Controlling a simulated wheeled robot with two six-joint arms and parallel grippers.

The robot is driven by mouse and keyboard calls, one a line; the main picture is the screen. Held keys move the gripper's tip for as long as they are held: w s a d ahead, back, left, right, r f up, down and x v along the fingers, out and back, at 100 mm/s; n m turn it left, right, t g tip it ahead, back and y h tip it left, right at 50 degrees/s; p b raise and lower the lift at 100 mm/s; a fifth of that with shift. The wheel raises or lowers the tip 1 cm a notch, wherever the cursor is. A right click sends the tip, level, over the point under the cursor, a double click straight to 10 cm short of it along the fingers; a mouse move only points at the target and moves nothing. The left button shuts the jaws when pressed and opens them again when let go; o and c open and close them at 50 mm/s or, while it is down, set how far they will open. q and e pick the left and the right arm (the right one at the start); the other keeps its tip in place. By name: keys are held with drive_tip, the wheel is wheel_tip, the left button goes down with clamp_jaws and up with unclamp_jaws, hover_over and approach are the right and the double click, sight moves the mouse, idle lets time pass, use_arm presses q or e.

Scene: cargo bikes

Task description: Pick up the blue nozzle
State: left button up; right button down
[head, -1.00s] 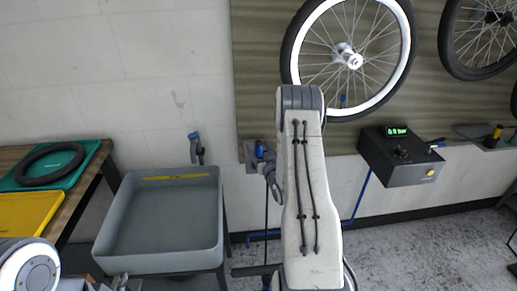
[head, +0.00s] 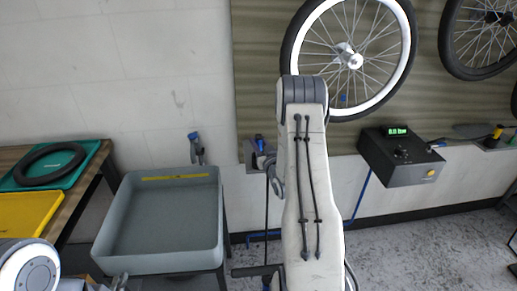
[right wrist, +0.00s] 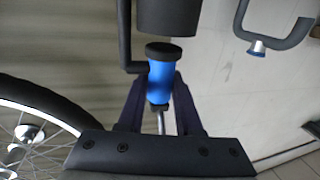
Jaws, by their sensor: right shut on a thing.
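The blue nozzle (head: 260,143) is at the small grey wall bracket (head: 250,160), just left of my right arm in the head view. In the right wrist view the nozzle (right wrist: 160,84) is a blue cylinder with a black end, and a thin rod or hose runs from its other end. My right gripper (right wrist: 159,98) is shut on the nozzle, with a dark finger on each side. In the head view the right gripper (head: 272,168) is partly hidden by my arm. A grey part that may be my left gripper (head: 119,281) shows at the bottom edge, too little to judge.
A grey tub (head: 160,258) stands left of the nozzle, below a blue-tipped tap (head: 196,147). A white-rimmed wheel (head: 296,75) hangs above right. A dark control box (head: 402,160) is on the wall at the right. A table with a yellow tray (head: 28,213) is at the left.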

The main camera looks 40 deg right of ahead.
wheel_tip(320, 180, up, 2)
drive_tip(key=shift+r, duration=0.1)
drive_tip(key=s+d+r+b, duration=0.1)
drive_tip(key=s+d+r, duration=0.5)
drive_tip(key=s+d, duration=0.2)
drive_tip(key=b+v, duration=0.1)
drive_tip(key=v, duration=1.1)
drive_tip(key=shift+s+r, duration=0.2)
drive_tip(key=shift+r, duration=0.05)
